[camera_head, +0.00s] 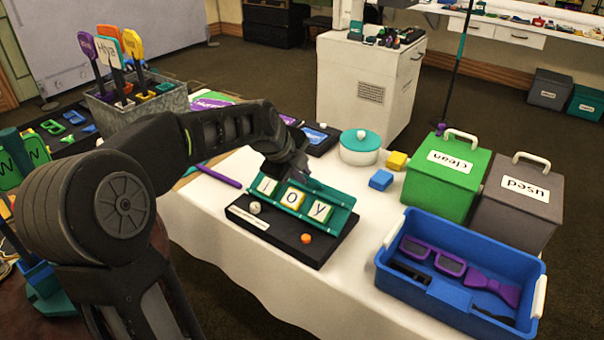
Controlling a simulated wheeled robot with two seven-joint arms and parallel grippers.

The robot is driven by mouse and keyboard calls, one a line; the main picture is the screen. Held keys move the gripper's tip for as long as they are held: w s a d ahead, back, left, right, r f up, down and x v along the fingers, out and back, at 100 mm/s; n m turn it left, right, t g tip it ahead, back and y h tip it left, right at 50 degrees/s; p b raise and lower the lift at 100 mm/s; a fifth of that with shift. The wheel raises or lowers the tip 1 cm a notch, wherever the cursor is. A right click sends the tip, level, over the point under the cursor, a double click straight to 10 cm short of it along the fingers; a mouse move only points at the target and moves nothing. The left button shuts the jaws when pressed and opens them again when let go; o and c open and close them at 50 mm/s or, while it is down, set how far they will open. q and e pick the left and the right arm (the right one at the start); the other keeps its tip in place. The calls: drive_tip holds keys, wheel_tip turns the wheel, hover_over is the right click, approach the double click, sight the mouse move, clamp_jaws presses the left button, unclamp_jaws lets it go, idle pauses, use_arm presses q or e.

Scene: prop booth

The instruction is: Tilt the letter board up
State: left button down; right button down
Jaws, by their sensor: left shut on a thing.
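The letter board is a teal panel (338,213) with pale letter tiles, "o" and "y" among them. It leans tilted on a black base (318,249) that has a white label, a white ball and an orange ball on it. My left arm reaches in from the left, and my left gripper (289,172) is at the board's upper left edge. It is shut on the board there; the fingertips are mostly hidden by the gripper's own body. My right gripper is not in view.
A blue tray (455,307) with purple props stands at the front right. Behind it are a green "clean" bin (440,191) and a grey "used" bin (510,219). A teal-lidded pot (359,150) and small blue and yellow blocks sit behind the board.

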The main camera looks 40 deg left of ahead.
use_arm(q)
drive_tip(key=shift+s+f, duration=0.25)
drive_tip(key=shift+f, duration=0.15)
drive_tip(key=c, duration=1.8)
unclamp_jaws()
drive_tip(key=shift+c, duration=0.2)
drive_tip(key=o, duration=0.3)
drive_tip(key=shift+o, duration=0.2)
drive_tip(key=shift+r, duration=0.1)
drive_tip(key=shift+r, duration=0.15)
drive_tip(key=shift+r, duration=0.2)
drive_tip(key=v, duration=0.7)
drive_tip(key=shift+s, duration=0.15)
